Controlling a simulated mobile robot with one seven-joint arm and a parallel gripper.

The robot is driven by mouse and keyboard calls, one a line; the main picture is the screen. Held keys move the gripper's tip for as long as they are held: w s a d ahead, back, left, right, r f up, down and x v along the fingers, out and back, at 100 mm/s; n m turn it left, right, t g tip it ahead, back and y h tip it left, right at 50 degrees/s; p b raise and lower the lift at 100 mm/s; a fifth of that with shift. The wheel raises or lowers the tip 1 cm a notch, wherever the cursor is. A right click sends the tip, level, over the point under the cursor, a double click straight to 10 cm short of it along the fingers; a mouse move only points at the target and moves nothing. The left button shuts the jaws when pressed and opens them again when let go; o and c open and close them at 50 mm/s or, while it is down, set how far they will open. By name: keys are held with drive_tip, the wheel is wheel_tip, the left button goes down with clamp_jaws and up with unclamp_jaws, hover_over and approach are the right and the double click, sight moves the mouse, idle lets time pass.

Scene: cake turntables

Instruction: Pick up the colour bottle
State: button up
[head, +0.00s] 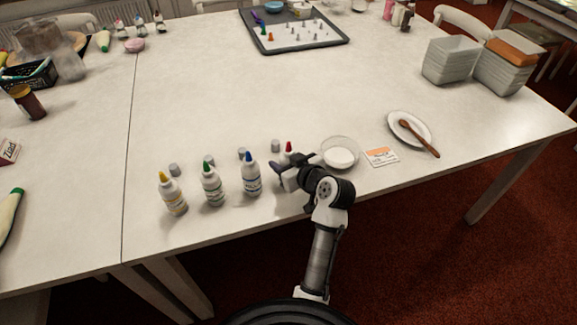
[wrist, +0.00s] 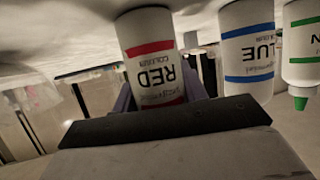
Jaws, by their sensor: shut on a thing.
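Several white colour bottles stand in a row near the table's front edge in the head view. They are a yellow-capped bottle (head: 172,194), a green-capped bottle (head: 212,186), a blue-capped bottle (head: 251,176) and a red-capped bottle (head: 289,147). My gripper (head: 287,180) is shut on the red bottle, whose body it mostly hides there. In the wrist view, which is upside down, the red bottle (wrist: 150,58) is between the fingers with its "RED COLOUR" label showing. The blue bottle (wrist: 247,45) and green bottle (wrist: 303,42) are beside it, apart from the gripper.
Small grey caps (head: 242,153) stand behind the bottles. Right of my gripper are a bowl of white stuff (head: 340,156), a card (head: 381,156) and a plate (head: 397,118) with a wooden spoon. Stacked containers (head: 452,60) stand farther right. The middle of the table is clear.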

drive_tip(key=shift+r, duration=0.1)
wheel_tip(320, 180, up, 10)
drive_tip(key=shift+f+b, duration=0.1)
drive_tip(key=shift+b, duration=0.4)
